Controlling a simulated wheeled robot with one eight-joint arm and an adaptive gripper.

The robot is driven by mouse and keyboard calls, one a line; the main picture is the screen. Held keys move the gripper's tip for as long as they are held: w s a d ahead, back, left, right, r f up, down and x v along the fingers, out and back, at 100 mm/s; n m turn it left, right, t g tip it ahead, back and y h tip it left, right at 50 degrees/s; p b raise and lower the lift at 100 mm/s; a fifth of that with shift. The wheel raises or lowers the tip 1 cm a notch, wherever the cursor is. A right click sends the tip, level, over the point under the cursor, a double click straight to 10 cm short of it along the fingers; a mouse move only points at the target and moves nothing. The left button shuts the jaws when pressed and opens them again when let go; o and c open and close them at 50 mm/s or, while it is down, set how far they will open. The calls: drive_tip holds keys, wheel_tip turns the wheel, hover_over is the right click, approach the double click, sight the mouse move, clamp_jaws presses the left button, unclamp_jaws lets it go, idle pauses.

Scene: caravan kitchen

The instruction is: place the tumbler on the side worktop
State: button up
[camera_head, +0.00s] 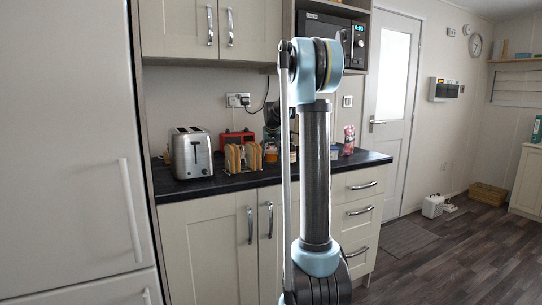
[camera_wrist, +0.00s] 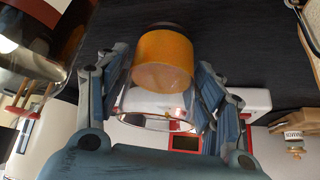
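The tumbler is a clear glass with orange contents (camera_wrist: 163,62). It sits between the two fingers of my gripper (camera_wrist: 163,85) in the wrist view, where the scene appears upside down. The fingers lie close along both sides of the glass; I cannot tell whether both touch it. In the head view a small orange patch, likely the tumbler (camera_head: 271,154), shows low behind my arm, at the worktop beside the toast rack. My arm hides most of the gripper there. The dark worktop (camera_head: 228,184) runs under the cupboards; whether the glass rests on it is unclear.
A steel toaster (camera_head: 191,153), a toast rack (camera_head: 243,158) and a red object (camera_head: 237,138) stand on the worktop to the left. A pink packet (camera_head: 349,139) stands at the right. The worktop's right end looks clear.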

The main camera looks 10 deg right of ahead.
drive_tip(key=shift+r, duration=0.1)
drive_tip(key=d+v, duration=0.1)
drive_tip(key=v, duration=1.1)
drive_tip(key=s+f+g, duration=0.1)
drive_tip(key=s+f, duration=0.3)
drive_tip(key=s, duration=0.5)
drive_tip(key=s+a+f+g, duration=0.1)
drive_tip(key=s+f, duration=0.3)
drive_tip(key=s, duration=0.5)
drive_tip(key=s+f, duration=0.4)
drive_tip(key=s, duration=0.6)
drive_tip(key=s+f+n+g, duration=0.1)
drive_tip(key=s+f+g, duration=0.1)
drive_tip(key=s+f, duration=1.6)
drive_tip(key=s, duration=0.3)
drive_tip(key=shift+s+y, duration=0.25)
drive_tip(key=shift+y, duration=0.05)
drive_tip(key=shift+a+f, duration=0.1)
